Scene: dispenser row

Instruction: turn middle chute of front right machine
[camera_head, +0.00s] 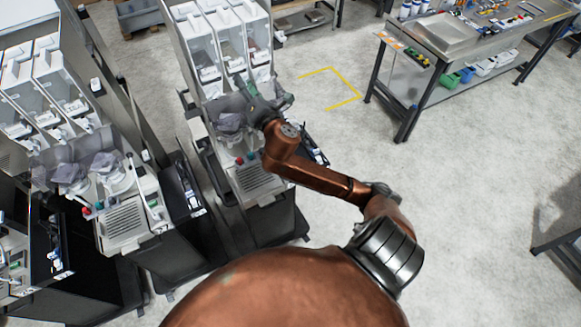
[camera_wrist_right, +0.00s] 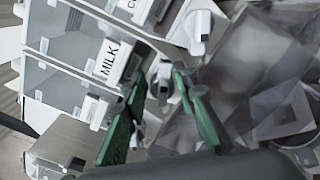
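The front right machine (camera_head: 247,178) stands left of centre in the head view, with three clear-fronted compartments along its top. My right gripper (camera_head: 262,97) is in front of its chutes and hides part of them. In the right wrist view, the gripper's green fingers (camera_wrist_right: 162,76) are spread, one on each side of a small white chute knob (camera_wrist_right: 163,88) below the MILK label (camera_wrist_right: 113,59). It looks like the middle chute; contact cannot be told. Another white chute knob (camera_wrist_right: 199,32) is further up right. My left gripper is not in view.
A second similar machine (camera_head: 124,222) stands to the left, close to the first. A transparent grey container (camera_wrist_right: 262,62) is right of the fingers. A workbench (camera_head: 440,45) stands at the back right.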

